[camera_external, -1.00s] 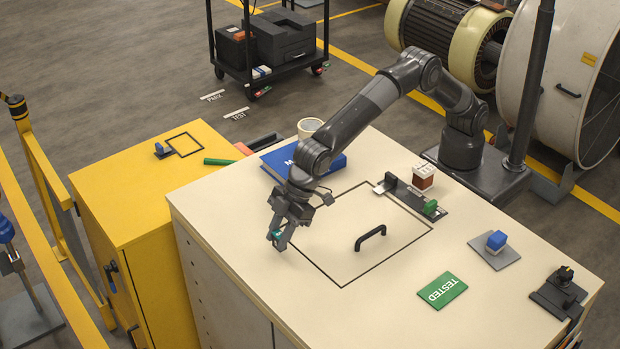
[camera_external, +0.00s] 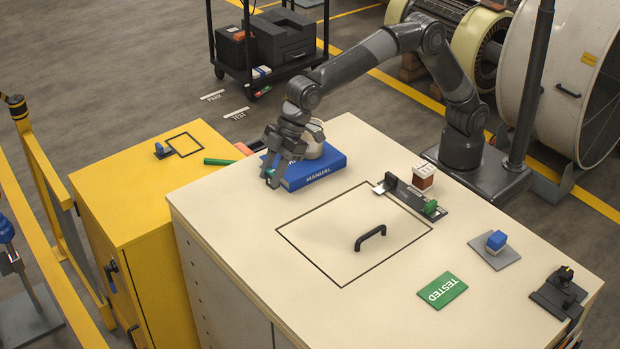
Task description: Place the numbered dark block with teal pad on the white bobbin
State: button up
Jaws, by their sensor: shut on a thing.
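My gripper (camera_external: 271,176) is shut at the left end of the blue manual, just above the cream table top. A small off-white round piece, which looks like the white bobbin (camera_external: 313,151), stands at the manual's far side, behind and right of my gripper. My wrist hides part of it. I cannot tell whether it rests on the manual or on the table.
The blue manual (camera_external: 318,174) lies beside my gripper. A black handle (camera_external: 370,238) rises from the outlined table panel. A dark fixture with a green knob (camera_external: 430,207), a red-brown block (camera_external: 424,178) and a blue-topped piece (camera_external: 497,240) stand rightward. The table's front left is clear.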

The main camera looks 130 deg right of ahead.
jog(key=s+a+r+n+g+y, duration=0.15)
jog(key=s+n, duration=0.45)
jog(key=s, duration=0.8)
jog(key=s+a+r+n+g+y, duration=0.1)
jog(key=s+r+n+g+y, duration=0.15)
jog(key=s+n, duration=0.75)
jog(key=s+a+r+n+g+y, duration=0.1)
jog(key=s+r+n+g+y, duration=0.15)
jog(key=s, duration=1.65)
send_over(424, 167)
jog(key=shift+m+t+h, duration=0.25)
jog(key=shift+m+h, duration=0.1)
jog(key=shift+m, duration=0.1)
notch_tip(424, 167, down, 7)
jog(key=shift+s+r, duration=0.15)
jog(key=shift+r, duration=0.05)
jog(key=shift+f, duration=2.05)
jog(key=o, duration=1)
jog(key=shift+f, duration=0.1)
jog(key=shift+c, duration=0.2)
